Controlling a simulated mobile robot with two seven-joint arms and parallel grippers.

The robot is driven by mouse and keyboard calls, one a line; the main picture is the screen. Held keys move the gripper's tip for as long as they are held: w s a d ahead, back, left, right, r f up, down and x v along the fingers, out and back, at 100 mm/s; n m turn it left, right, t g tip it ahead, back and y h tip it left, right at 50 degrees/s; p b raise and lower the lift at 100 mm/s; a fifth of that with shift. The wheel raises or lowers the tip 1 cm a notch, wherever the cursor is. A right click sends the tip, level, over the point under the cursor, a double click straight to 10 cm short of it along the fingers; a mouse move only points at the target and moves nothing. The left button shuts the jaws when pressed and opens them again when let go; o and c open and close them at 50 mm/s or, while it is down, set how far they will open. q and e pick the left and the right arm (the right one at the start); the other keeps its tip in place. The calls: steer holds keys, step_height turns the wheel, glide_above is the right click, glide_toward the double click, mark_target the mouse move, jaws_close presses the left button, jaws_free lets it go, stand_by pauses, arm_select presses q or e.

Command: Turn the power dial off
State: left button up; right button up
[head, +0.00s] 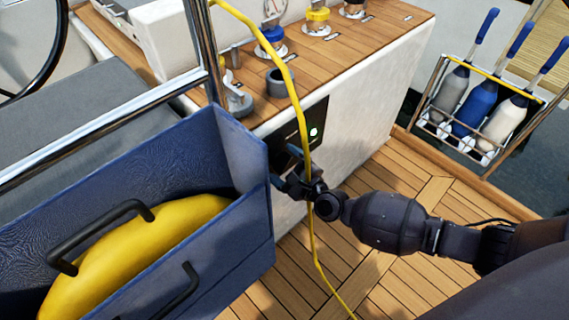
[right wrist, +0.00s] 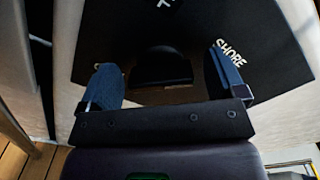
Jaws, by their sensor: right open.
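The power dial (right wrist: 160,66) is a black rounded knob on a dark panel (right wrist: 262,40) in the right wrist view. White lettering reading "SHORE" is to its right, with other white lettering above. My right gripper (right wrist: 163,85) is open, with one finger on each side of the dial; I cannot tell whether they touch it. In the head view the panel (head: 322,113) is set in the white cockpit side and shows a green light. My right gripper (head: 285,168) is at its lower part and hides the dial there. My left gripper is not in view.
A blue box (head: 255,205) holding a yellow rounded thing (head: 185,222) stands close left of my right gripper. A yellow line (head: 314,245) hangs down across the gripper. A bottle rack (head: 440,127) is at the right. The wooden floor (head: 400,290) is mostly clear.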

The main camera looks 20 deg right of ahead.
steer(key=shift+c, duration=0.4)
steer(key=c, duration=0.8)
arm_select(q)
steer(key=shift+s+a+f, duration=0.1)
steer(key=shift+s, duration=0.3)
arm_select(e)
steer(key=shift+c, duration=0.2)
